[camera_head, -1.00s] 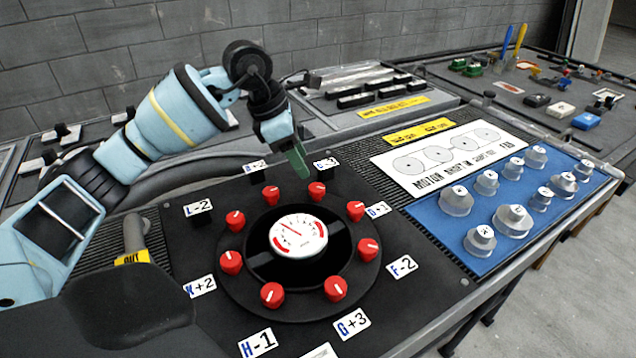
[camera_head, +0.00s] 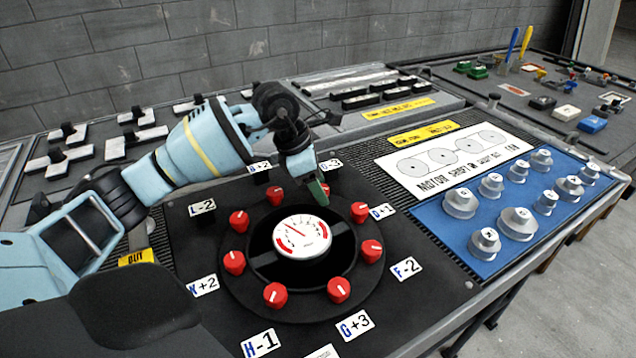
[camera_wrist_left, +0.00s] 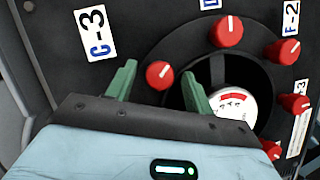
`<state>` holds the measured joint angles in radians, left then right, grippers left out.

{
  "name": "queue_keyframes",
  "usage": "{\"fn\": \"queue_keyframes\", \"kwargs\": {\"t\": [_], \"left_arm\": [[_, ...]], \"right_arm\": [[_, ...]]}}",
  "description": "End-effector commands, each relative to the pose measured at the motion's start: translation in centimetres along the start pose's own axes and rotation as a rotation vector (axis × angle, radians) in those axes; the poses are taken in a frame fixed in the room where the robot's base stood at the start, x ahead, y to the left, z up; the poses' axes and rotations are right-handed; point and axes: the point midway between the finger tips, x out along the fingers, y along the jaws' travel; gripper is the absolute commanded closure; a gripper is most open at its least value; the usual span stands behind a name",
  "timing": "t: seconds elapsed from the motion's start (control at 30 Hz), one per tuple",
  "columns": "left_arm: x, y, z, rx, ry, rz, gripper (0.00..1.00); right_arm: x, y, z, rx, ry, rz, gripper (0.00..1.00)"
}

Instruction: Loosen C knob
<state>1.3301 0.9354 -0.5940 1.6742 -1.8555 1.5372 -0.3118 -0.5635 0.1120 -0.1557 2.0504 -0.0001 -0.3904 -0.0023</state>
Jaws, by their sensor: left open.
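The C knob (camera_wrist_left: 160,75) is red with a white line and sits beside the C-3 label (camera_wrist_left: 95,33) in the left wrist view. My left gripper (camera_wrist_left: 159,74) is open, with one green finger on each side of this knob in that view. I cannot tell whether either finger touches it. In the head view my left gripper (camera_head: 319,193) comes down at the far edge of the round black dial plate (camera_head: 240,288) and partly hides the C knob. My right gripper is not in view.
Several other red knobs, such as the one by F-2 (camera_head: 371,251), ring a white gauge (camera_head: 302,237). A blue board (camera_head: 455,239) with grey pulleys lies to the right. Black-and-white blocks (camera_head: 135,142) lie behind my left arm.

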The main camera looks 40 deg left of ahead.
Motion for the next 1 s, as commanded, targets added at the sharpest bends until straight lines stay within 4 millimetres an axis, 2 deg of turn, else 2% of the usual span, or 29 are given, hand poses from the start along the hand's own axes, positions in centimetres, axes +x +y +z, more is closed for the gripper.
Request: {"fn": "queue_keyframes", "kwargs": {"t": [0.13,0.47,0.77,1.0], "left_arm": [[0.0,0.0,0.0,0.000,0.000,0.000,0.48],[0.0,0.0,0.0,0.000,0.001,0.000,0.91],[-0.1,-0.1,0.0,-0.032,0.001,0.013,0.91],[-0.2,-0.1,0.1,-0.154,0.002,0.065,0.91]], "right_arm": [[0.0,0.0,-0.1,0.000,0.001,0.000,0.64],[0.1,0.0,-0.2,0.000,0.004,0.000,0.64],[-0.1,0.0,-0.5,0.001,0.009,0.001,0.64],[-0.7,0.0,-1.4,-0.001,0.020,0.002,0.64]]}}
